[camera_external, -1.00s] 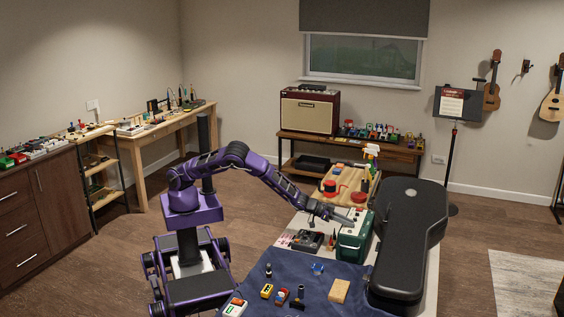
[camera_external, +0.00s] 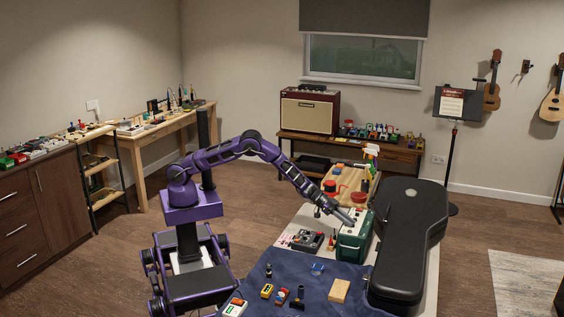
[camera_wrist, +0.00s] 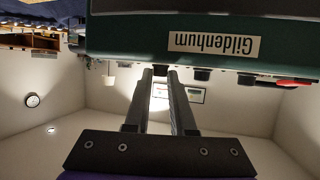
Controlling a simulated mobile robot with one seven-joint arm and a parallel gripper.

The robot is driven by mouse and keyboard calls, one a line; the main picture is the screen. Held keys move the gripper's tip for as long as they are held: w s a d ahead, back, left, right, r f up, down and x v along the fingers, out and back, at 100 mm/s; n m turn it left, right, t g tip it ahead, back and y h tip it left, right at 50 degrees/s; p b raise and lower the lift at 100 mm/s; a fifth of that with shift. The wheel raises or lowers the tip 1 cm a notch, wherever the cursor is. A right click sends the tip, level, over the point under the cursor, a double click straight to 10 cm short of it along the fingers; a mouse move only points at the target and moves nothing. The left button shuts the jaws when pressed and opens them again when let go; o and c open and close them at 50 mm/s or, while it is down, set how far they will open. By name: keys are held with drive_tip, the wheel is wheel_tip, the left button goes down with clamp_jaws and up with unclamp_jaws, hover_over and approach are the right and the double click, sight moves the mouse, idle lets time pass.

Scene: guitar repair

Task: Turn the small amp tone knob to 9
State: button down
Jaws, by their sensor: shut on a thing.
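The small green amp (camera_external: 352,246) stands on the work table beside the black guitar case. It shows upside down in the wrist view, with a "Gildenhum" label (camera_wrist: 213,43) and a row of dark knobs along its edge. My gripper (camera_wrist: 160,72) is at the amp's edge, its fingertips closed around one dark knob (camera_wrist: 160,70). The fingers hide part of that knob. Its marking and pointer cannot be read, so its setting cannot be told. Two more dark knobs, a nearer one (camera_wrist: 202,74) and a farther one (camera_wrist: 247,79), sit to the right.
The black guitar case (camera_external: 405,240) lies right of the amp. A grey device (camera_external: 307,240) sits to its left, and a wooden board with red items (camera_external: 350,182) lies behind. A thin red item (camera_wrist: 294,83) is at the amp's edge. The blue cloth (camera_external: 270,300) holds several small objects.

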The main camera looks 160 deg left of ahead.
idle(0.3)
drive_tip(key=c, duration=0.8)
unclamp_jaws()
drive_tip(key=shift+o, duration=0.2)
drive_tip(key=v, duration=1.7)
drive_tip(key=shift+s+r, duration=0.15)
drive_tip(key=shift+r, duration=0.05)
drive_tip(key=shift+d, duration=0.1)
